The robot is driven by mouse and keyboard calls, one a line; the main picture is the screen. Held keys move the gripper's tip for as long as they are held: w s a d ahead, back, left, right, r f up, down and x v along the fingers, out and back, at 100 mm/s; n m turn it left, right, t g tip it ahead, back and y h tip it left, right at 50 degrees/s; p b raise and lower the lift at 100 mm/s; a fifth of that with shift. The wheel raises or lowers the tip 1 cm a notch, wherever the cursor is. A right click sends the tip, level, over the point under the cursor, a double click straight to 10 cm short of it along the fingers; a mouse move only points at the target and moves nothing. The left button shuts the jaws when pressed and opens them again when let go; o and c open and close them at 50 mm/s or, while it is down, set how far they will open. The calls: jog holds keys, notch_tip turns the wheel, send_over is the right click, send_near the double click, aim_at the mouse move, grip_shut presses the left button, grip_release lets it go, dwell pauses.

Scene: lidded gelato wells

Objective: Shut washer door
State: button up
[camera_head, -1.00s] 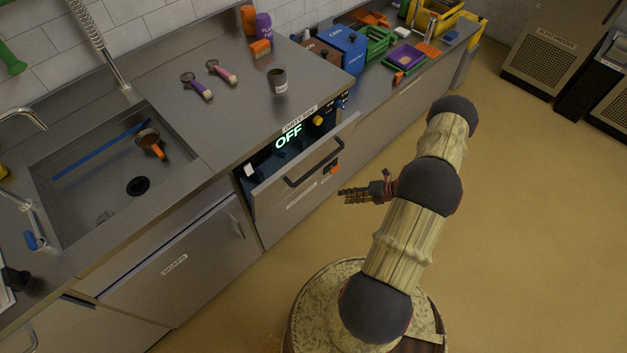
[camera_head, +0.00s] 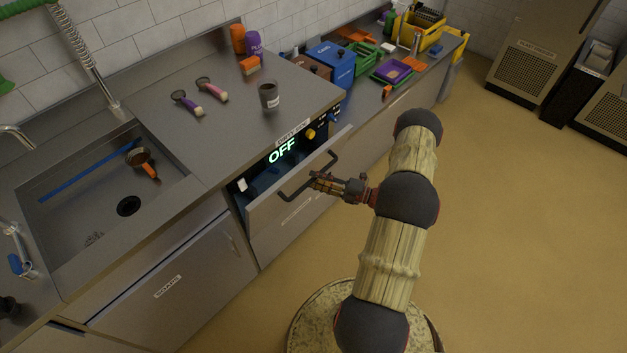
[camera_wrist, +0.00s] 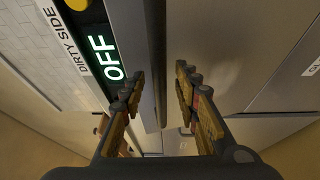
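The washer door (camera_head: 262,222) is a flat metal panel under the counter, tilted partly open, with a dark gap above it. Its dark bar handle (camera_head: 296,188) runs across the front. The washer's control strip above the gap shows a lit green "OFF" (camera_head: 282,150); it also shows in the wrist view (camera_wrist: 105,58). My gripper (camera_head: 318,180) is at the right end of the handle; I cannot tell if it touches. In the wrist view, my gripper's fingers (camera_wrist: 160,92) are apart, with the door's edge region (camera_wrist: 158,60) beyond and between them. The grip looks empty.
The counter above holds a dark cup (camera_head: 269,96) and two brushes or scoops (camera_head: 211,90). A sink (camera_head: 105,215) with an orange-handled pan is at left. Bins and trays (camera_head: 395,70) stand at back right. The floor (camera_head: 520,220) to the right is clear.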

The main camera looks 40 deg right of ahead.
jog(key=shift+w+a, duration=0.35)
jog(key=shift+w, duration=0.25)
jog(key=c, duration=0.3)
jog(key=c, duration=0.4)
grip_shut()
